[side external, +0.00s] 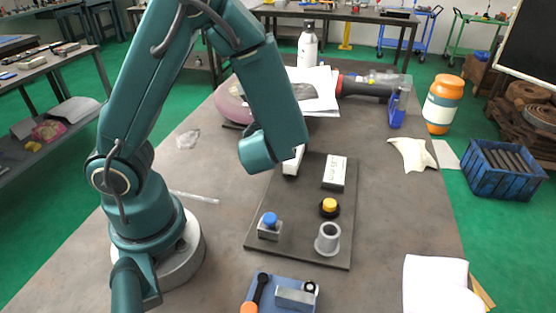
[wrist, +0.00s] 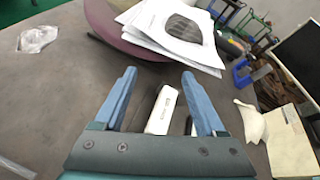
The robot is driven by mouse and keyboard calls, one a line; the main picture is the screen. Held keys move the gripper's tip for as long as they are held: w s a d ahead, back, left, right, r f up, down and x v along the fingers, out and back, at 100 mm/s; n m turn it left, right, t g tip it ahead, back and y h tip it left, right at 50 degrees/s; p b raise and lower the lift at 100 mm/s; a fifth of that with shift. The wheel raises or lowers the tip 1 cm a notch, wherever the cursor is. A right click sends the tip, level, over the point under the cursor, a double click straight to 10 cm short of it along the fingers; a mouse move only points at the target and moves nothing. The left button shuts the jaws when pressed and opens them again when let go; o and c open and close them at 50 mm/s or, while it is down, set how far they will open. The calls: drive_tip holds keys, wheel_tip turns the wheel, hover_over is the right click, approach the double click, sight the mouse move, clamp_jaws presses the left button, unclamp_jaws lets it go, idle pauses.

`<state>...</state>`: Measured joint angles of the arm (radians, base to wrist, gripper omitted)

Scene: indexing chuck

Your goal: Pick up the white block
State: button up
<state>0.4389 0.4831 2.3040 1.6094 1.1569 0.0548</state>
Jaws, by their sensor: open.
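My gripper (wrist: 159,76) is open, with visible gaps between the block and both fingers in the picture. In the side view the end of my arm hangs over the far left part of the board, to the left of the block. A white piece with a dark tip shows there, and the fingers are not clear.
The dark board (side external: 297,220) also carries a blue-topped block (side external: 269,226), a yellow knob (side external: 329,206) and a grey cup (side external: 328,238). A blue tray (side external: 268,279) sits at the front. Papers (side external: 318,88) and a white bottle (side external: 307,45) stand behind.

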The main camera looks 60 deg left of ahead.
sight(295, 150)
drive_tip(key=d+f+m, duration=0.1)
drive_tip(key=w+d+f+m+t+h, duration=0.1)
drive_tip(key=f+m, duration=0.1)
drive_tip(key=d+f+m, duration=0.1)
drive_tip(key=f+m, duration=0.1)
drive_tip(key=shift+w+d+f+h, duration=0.15)
drive_tip(key=shift+w+d+h, duration=0.05)
drive_tip(key=shift+d+h, duration=0.1)
drive_tip(key=shift+s+d+f+m, duration=0.15)
drive_tip(key=shift+f+m, duration=0.15)
drive_tip(key=shift+f, duration=0.15)
drive_tip(key=shift+x, duration=2.5)
drive_tip(key=shift+r, duration=0.1)
clamp_jaws()
